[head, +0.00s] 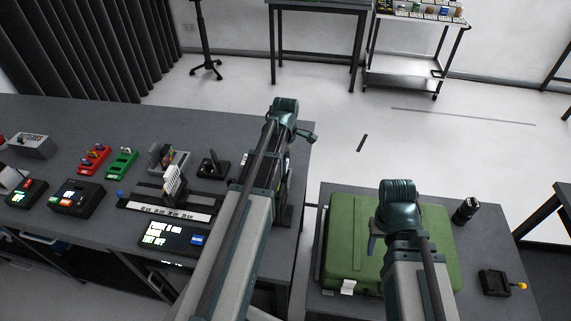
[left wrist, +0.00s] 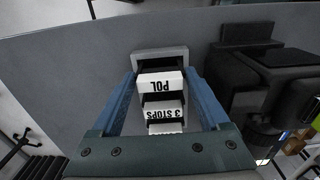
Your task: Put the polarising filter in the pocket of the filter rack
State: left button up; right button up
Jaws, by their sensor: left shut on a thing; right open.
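The polarising filter (left wrist: 161,83), a white-edged block marked POL, is between the two blue fingers of my left gripper (left wrist: 162,76), which is shut on it. The filter rack (left wrist: 160,54) shows as a grey frame with a dark opening just beyond the filter. A filter marked 3 STOPS (left wrist: 163,111) and another white-edged block lie in line on the near side. I cannot tell whether the polarising filter is in the pocket or above it. In the head view my left arm hides the rack and the filter. My right gripper (head: 376,244) is open over the green case.
A black camera-like device (left wrist: 270,90) stands close on the right in the left wrist view. The green case (head: 345,225) fills much of the right table. Red (head: 94,160) and green (head: 122,163) holders and control boxes (head: 76,197) stand on the left bench.

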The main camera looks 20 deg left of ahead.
pick_arm(q)
jog(key=shift+f, duration=0.2)
jog(key=o, duration=1.2)
jog(key=shift+r, duration=0.1)
notch_tip(320, 180, up, 14)
jog(key=p, duration=1.3)
jog(key=shift+p, duration=0.35)
jog(key=shift+f, duration=0.2)
